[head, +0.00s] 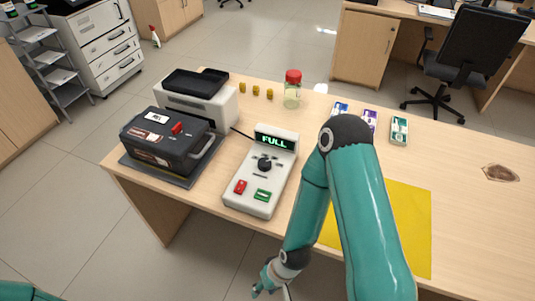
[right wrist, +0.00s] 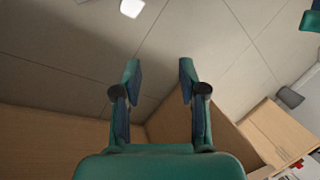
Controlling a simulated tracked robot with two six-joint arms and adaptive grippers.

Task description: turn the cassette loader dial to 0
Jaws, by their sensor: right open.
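The white loader panel (head: 250,199) lies on the wooden counter, left of my right arm. Its black dial (head: 265,163) sits in the upper middle, with small marks around it too small to read. The display (head: 274,141) at its far end shows FULL in green. My right gripper (head: 268,282) is low beyond the counter's near edge, apart from the panel and dial. In the right wrist view its two fingers (right wrist: 160,70) are spread with nothing between them, over the floor. My left gripper is not seen; only a teal bit of my left arm shows at bottom left.
A red button (head: 240,187) and a green button (head: 263,195) sit below the dial. A dark cassette box (head: 160,148) and a white machine (head: 218,109) stand left. A jar (head: 292,94), banknote bundles (head: 399,130) and a yellow mat (head: 410,220) are also on the counter.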

